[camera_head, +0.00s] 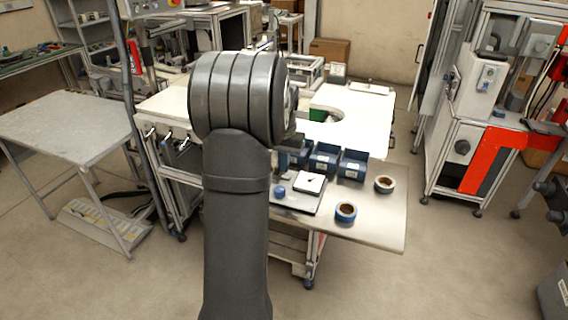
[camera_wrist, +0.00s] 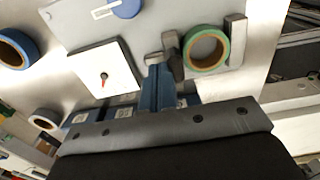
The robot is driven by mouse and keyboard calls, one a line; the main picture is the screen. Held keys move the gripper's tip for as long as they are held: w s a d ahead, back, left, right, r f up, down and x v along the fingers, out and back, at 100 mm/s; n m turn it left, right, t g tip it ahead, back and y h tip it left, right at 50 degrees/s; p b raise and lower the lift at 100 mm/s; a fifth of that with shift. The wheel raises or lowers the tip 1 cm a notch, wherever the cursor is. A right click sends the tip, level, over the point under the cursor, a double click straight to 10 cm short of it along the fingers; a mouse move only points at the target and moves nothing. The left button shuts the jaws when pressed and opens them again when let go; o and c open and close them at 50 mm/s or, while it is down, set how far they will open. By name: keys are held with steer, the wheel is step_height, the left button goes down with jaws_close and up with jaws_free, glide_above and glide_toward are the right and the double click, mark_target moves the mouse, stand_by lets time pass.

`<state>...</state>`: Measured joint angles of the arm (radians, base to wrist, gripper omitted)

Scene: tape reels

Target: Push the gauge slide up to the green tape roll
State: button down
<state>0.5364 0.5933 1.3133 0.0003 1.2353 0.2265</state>
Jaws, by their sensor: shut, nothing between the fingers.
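In the wrist view, the green tape roll (camera_wrist: 206,50) lies flat on the grey gauge plate, beside a light grey upright bar (camera_wrist: 237,40) on its right. The gauge slide (camera_wrist: 169,40) appears as a small light grey block just left of the roll, partly hidden by my fingers. My gripper (camera_wrist: 173,64) is shut and empty, with its tips low at the slide and close to the roll's left edge. I cannot tell whether slide and roll touch. In the head view my arm hides the roll, slide and fingers.
A white square panel with a red pointer (camera_wrist: 104,78) and a blue knob (camera_wrist: 126,8) are left of the slide. Blue bins (camera_head: 353,167) line the back.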

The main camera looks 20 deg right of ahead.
steer(key=shift+s+d+r, duration=0.1)
steer(key=shift+s+d, duration=0.15)
step_height(320, 180, up, 7)
stand_by(0.6)
step_height(320, 180, up, 8)
stand_by(1.6)
steer(key=s+a+r, duration=0.2)
steer(key=s+a, duration=0.3)
steer(key=s, duration=0.3)
steer(key=s+a+r, duration=0.2)
steer(key=s+a, duration=0.2)
steer(key=s, duration=0.4)
steer(key=shift+s+a+r, duration=0.35)
steer(key=shift+a+r, duration=0.05)
stand_by(1.6)
